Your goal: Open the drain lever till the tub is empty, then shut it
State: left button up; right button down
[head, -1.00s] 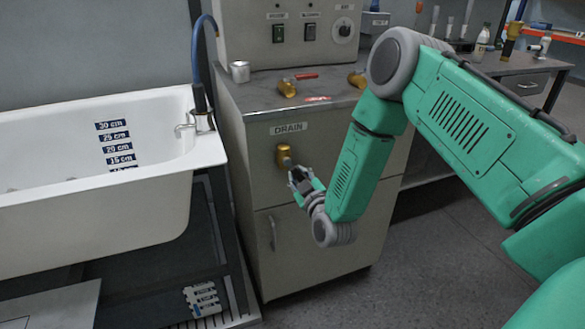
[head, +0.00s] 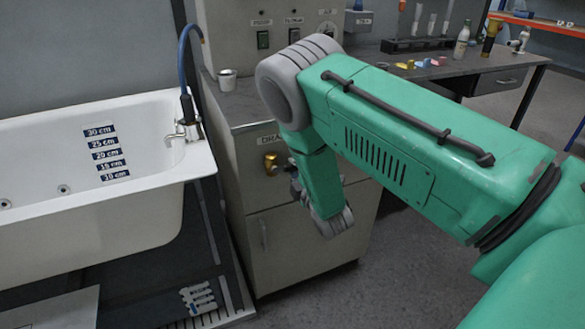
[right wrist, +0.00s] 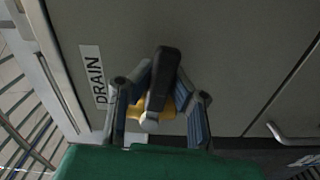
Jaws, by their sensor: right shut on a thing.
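The drain valve (head: 271,161) has a brass body on the cabinet front under the DRAIN label (head: 268,140). In the right wrist view its dark lever (right wrist: 161,80) stands out from the brass body (right wrist: 165,107), between the two fingers of my right gripper (right wrist: 163,72), which is shut on it. In the head view my right gripper (head: 294,183) is mostly hidden behind my own green forearm. The white tub (head: 120,192) is at the left. Its depth scale (head: 106,154) shows labels from 30 cm down to 10 cm. I cannot make out a water surface. My left gripper is not in view.
The beige cabinet (head: 262,215) has a lower door with a handle (head: 263,233). A small cup (head: 227,80) stands on its top near the blue hose (head: 183,60). A workbench (head: 450,75) with bottles is behind at right. Floor in front is open.

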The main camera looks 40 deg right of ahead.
jog(key=shift+s+a+n, duration=0.2)
jog(key=shift+n, duration=0.6)
jog(key=c, duration=1.6)
grip_release()
jog(key=shift+c, duration=0.2)
jog(key=shift+o, duration=1)
jog(key=shift+r, duration=0.2)
jog(key=v, duration=1.2)
jog(key=shift+f, duration=0.1)
